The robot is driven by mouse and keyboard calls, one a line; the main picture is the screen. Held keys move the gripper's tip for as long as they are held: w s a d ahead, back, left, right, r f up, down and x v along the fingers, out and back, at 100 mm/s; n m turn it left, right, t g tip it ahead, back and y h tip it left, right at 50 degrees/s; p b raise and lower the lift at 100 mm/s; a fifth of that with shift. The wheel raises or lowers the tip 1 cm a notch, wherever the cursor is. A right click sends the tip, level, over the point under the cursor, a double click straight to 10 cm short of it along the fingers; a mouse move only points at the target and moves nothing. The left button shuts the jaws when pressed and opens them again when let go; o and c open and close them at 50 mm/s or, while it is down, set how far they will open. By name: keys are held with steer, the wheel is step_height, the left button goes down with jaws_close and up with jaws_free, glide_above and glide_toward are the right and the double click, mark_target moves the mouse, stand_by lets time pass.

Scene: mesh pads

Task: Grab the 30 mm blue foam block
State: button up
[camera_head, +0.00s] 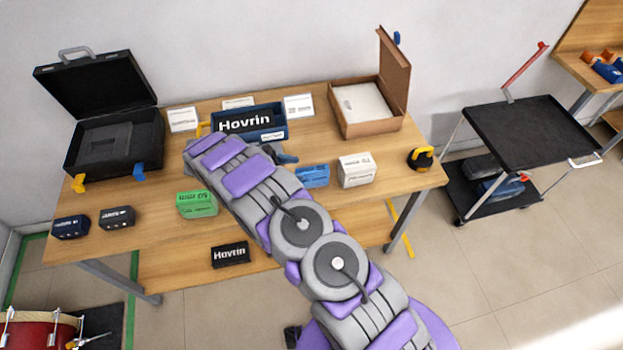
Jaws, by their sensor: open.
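A light blue block (313,176) with printed markings lies on the wooden table, just right of my arm. It is the likeliest blue foam block, but I cannot read its size. My purple and grey arm reaches from the lower right up over the table. Dark finger-like parts, which look like my gripper (284,154), show beside the arm, just up and left of the blue block. The gripper is open, and I see nothing between its fingers. The arm hides part of the table and most of the gripper.
A white box (357,170) stands right beside the blue block. A green box (197,204) is left of my arm. A dark blue bin (249,121) marked Hovrin stands behind. An open black case (115,140) and an open cardboard box (367,107) stand at the back.

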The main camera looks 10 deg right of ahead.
mark_target(304, 171)
steer(key=b+x, duration=0.1)
steer(key=x, duration=0.6)
steer(key=shift+s+d+f+b, duration=0.1)
steer(key=shift+f+b, duration=0.05)
steer(key=shift+b, duration=0.15)
steer(key=c, duration=1)
